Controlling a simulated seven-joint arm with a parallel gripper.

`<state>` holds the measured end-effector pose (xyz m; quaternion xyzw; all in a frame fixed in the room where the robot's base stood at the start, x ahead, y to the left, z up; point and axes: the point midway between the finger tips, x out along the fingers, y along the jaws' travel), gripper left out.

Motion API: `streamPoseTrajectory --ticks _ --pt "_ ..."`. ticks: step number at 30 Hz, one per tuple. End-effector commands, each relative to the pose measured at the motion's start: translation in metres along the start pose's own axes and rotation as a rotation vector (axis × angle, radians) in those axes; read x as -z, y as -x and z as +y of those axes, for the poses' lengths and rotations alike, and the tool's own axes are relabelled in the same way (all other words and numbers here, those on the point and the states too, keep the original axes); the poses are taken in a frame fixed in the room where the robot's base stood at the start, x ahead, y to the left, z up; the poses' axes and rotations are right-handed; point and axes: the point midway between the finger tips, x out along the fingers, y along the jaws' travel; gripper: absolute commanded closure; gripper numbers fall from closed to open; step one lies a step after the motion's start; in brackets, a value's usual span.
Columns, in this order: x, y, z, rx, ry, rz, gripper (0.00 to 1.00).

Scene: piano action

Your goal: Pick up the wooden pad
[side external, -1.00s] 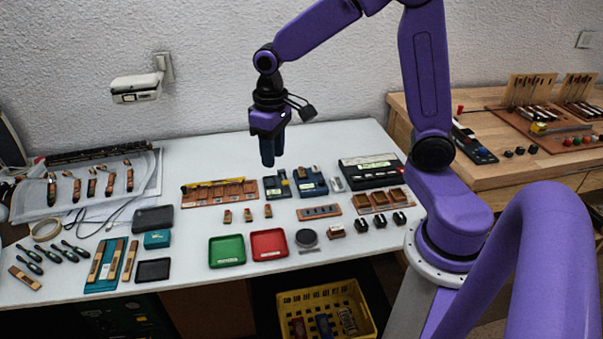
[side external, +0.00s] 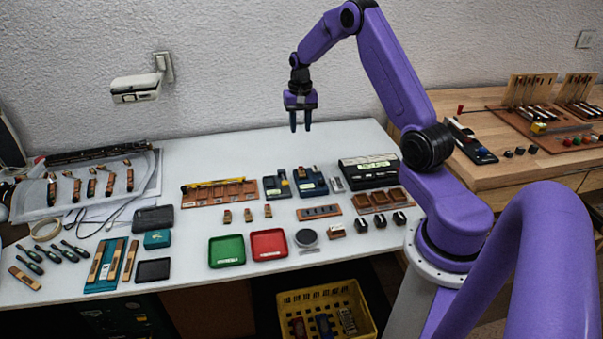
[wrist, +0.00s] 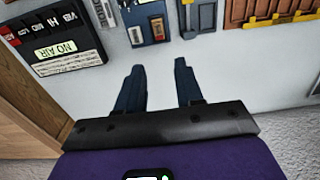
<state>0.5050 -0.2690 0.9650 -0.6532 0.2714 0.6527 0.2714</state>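Several small wooden pieces could be the wooden pad; I cannot tell which it is. Three small wooden blocks (side external: 248,215) stand in a row mid-table. A dark blue holder (side external: 313,187) behind them has small wood-coloured pieces in it. Another small wooden block (side external: 335,228) sits near the table's front right. My gripper (side external: 300,128) is high above the back of the table, fingers pointing down, apart and empty. Both fingers show in the wrist view (wrist: 158,65).
A black labelled box (side external: 370,172) stands right of the blue holder, and a wooden compartment tray (side external: 220,193) stands to its left. Green (side external: 226,251) and red (side external: 268,245) trays lie in front. The white table (side external: 230,150) is clear at the back.

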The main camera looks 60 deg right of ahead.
Motion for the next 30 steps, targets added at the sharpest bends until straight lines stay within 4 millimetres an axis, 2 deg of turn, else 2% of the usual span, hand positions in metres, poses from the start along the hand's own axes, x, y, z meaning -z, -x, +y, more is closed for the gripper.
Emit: streamPoseTrajectory --ticks 9,15,23,30 --pt "-0.002 -0.061 0.001 -0.002 0.001 -0.005 0.64" --pt "-0.002 -0.094 0.0 -0.001 0.002 -0.003 0.64" --pt "-0.001 -0.111 0.0 0.0 0.002 -0.001 0.64" --pt "-0.003 -0.142 0.004 -0.002 0.002 -0.004 0.64"
